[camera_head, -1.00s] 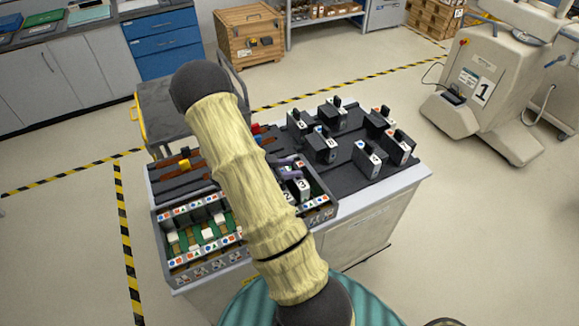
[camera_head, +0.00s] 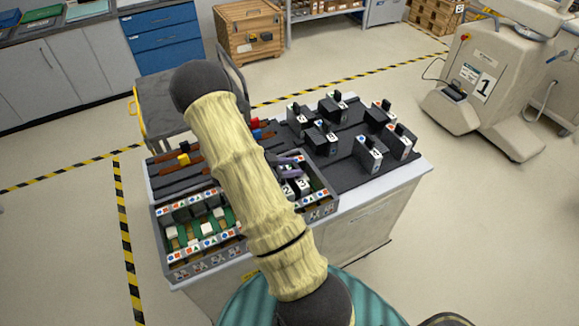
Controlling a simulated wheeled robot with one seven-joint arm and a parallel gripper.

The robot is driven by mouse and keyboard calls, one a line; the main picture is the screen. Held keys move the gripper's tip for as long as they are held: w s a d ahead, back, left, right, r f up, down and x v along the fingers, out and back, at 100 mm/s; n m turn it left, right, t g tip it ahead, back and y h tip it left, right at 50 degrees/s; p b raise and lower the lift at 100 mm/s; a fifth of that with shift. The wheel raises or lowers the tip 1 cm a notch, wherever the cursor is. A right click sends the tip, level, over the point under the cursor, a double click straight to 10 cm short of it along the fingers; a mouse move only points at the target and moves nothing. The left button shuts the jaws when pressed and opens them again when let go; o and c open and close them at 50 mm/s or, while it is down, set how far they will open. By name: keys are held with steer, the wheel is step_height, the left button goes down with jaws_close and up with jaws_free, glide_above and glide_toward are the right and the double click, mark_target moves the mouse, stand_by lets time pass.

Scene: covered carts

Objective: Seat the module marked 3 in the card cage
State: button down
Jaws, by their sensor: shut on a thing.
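The card cage (camera_head: 205,262) is the grey open box on the front left of the cart top, with green slots and rails of coloured marks. The module marked 3 (camera_head: 304,184) is at the cage's right part, beside a module marked 2 (camera_head: 288,190). My gripper (camera_head: 286,163), partly purple, is shut at the top of the module marked 3. My pale arm hides the middle of the cage and part of the gripper. I cannot tell how deep the module sits in its slot.
Several dark modules (camera_head: 370,155) stand on the right of the cart top. Tools with red, yellow and blue parts (camera_head: 184,158) lie on the dark left area. A grey trolley (camera_head: 160,105) stands behind.

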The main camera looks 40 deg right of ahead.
steer(key=c, duration=0.9)
jaws_free()
steer(key=shift+o, duration=0.2)
steer(key=shift+f, duration=0.1)
steer(key=b+v, duration=0.2)
steer(key=v, duration=1.5)
steer(key=shift+a, duration=0.25)
